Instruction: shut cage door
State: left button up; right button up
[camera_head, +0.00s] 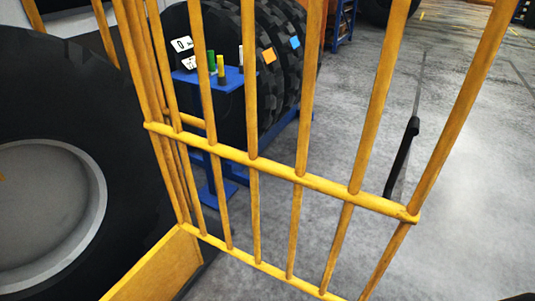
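The yellow barred cage door (300,178) fills the middle of the head view. It stands open, swung out at an angle from the yellow cage frame with its lower panel (160,272) at the left. A black handle (402,155) shows near the door's free edge at the right. The top of the door is cut off by the picture. Neither of my grippers can be made out. A small dark shape at the bottom right corner is too cut off to identify.
A large black tyre with a grey hub (45,205) stands at the left, close to the frame. Behind the bars are a blue stand (222,82) with small coloured items and more tyres (275,60). The grey concrete floor (465,170) at the right is clear.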

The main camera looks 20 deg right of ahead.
aim_at(500, 16)
jog(key=k+l+u, duration=0.2)
jog(key=l, duration=0.3)
jog(key=k+l+u, duration=0.2)
jog(key=l, duration=0.25)
jog(key=k+l+u, duration=0.25)
jog(key=l, duration=0.15)
jog(key=k+l+u, duration=0.15)
jog(key=l, duration=0.2)
jog(key=l+u, duration=0.2)
jog(key=l, duration=0.2)
jog(key=l+u, duration=0.15)
jog(key=l, duration=0.2)
jog(key=k+l+u, duration=0.2)
jog(key=l, duration=0.15)
jog(key=i+l+u, duration=0.15)
jog(key=l, duration=0.25)
jog(key=l+u, duration=0.15)
jog(key=l, duration=0.2)
jog(key=i+l+u, duration=0.1)
jog(key=l, duration=0.25)
jog(key=i+l+u, duration=0.25)
jog(key=i+l, duration=0.15)
jog(key=l, duration=0.35)
